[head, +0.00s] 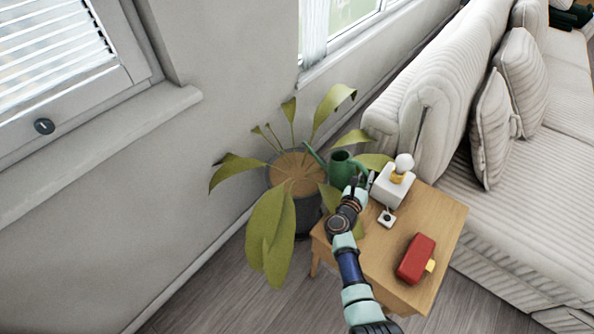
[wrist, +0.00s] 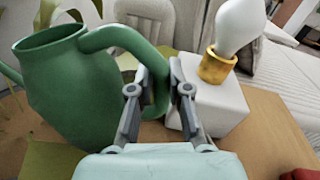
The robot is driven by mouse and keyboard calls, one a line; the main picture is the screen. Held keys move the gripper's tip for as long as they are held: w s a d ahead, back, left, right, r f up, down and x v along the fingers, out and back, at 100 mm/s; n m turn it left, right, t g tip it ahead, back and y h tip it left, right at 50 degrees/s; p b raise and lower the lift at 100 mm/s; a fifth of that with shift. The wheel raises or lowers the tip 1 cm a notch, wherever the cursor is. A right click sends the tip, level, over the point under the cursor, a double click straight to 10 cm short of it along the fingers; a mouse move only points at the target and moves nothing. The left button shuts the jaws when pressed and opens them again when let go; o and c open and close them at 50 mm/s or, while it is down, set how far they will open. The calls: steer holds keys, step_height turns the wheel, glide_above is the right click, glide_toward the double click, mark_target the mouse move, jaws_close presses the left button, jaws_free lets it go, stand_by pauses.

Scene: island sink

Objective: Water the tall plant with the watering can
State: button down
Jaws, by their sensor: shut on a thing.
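The green watering can (head: 341,170) is at the right side of the plant, with its spout pointing left over the pot. In the wrist view the can (wrist: 68,88) fills the left side, and its handle (wrist: 158,85) passes between my fingers. My gripper (head: 360,186) is shut on this handle; it also shows in the wrist view (wrist: 156,90). The tall plant (head: 268,232) has broad yellow-green leaves and stands in a dark pot with brown soil (head: 290,170). Some leaves hang behind and below the can. I cannot tell whether water flows.
A wooden side table (head: 440,215) stands right of the plant. A striped sofa (head: 500,215) is on the right, a wall with windows on the left.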

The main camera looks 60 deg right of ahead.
steer(key=shift+w+d+r+n+p, duration=0.15)
steer(key=shift+w+r+n+p, duration=0.25)
steer(key=shift+w+r+p, duration=0.15)
steer(key=shift+f, duration=0.2)
steer(key=shift+s, duration=0.1)
